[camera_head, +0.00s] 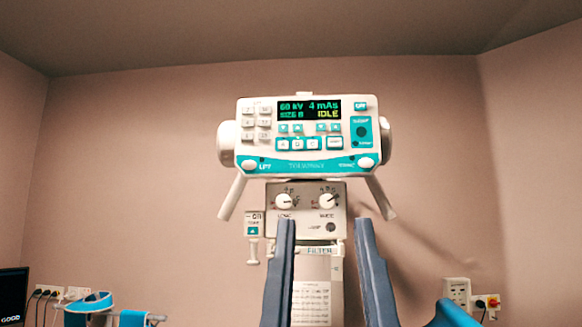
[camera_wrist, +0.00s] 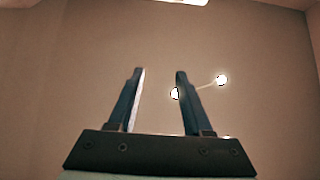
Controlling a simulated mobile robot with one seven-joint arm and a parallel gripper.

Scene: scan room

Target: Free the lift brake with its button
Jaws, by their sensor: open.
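The X-ray unit's control head (camera_head: 300,172) stands upright in the head view, white with teal trim. A white oval button (camera_head: 250,164) sits at its lower left, beside a label that seems to read LIFT. A similar oval button (camera_head: 366,162) sits at the lower right. The lit display (camera_head: 309,107) shows 60 kV, 4 mAs and IDLE. My gripper (camera_head: 323,222) is open and empty, its two dark blue fingers pointing up, below the control head in the picture. The open fingers also show in the wrist view (camera_wrist: 160,72); neither oval button can be made out there.
Below the head is a grey box with two knobs (camera_head: 305,203), and two angled handles (camera_head: 231,197) flank it. A hand switch (camera_head: 253,230) hangs at left. The wall around the head is bare.

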